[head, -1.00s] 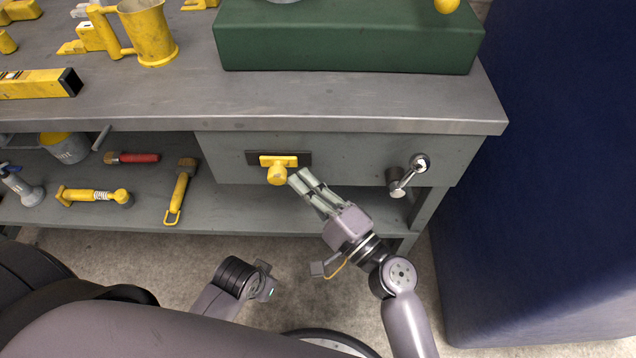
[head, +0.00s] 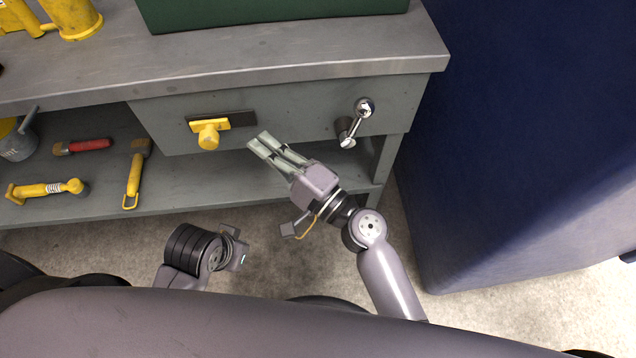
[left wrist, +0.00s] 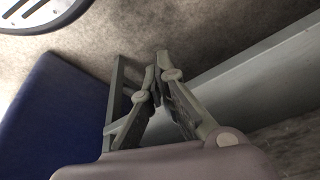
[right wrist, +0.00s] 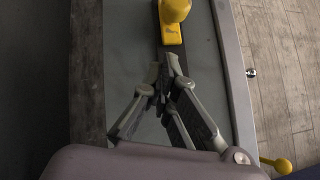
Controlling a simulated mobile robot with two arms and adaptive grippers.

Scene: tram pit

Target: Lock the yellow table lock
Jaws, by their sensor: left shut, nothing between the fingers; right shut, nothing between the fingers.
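The yellow table lock (head: 209,134) is on the grey drawer front, a yellow bar with a rounded knob on a dark strip. The bar lies roughly along the strip. My right gripper (head: 257,141) is shut and empty, to the right of the knob and apart from it. In the right wrist view, the lock (right wrist: 174,12) is beyond the shut fingertips (right wrist: 167,62), cut by the top edge. My left gripper (left wrist: 158,62) is shut and empty in the left wrist view, with floor beyond its tips. Its fingers are not clear in the head view.
A crank handle with a metal ball (head: 354,124) sticks out right of the lock. The bench top (head: 230,66) overhangs the drawer. The lower shelf (head: 90,203) holds several tools. A blue block (head: 510,160) stands at the right.

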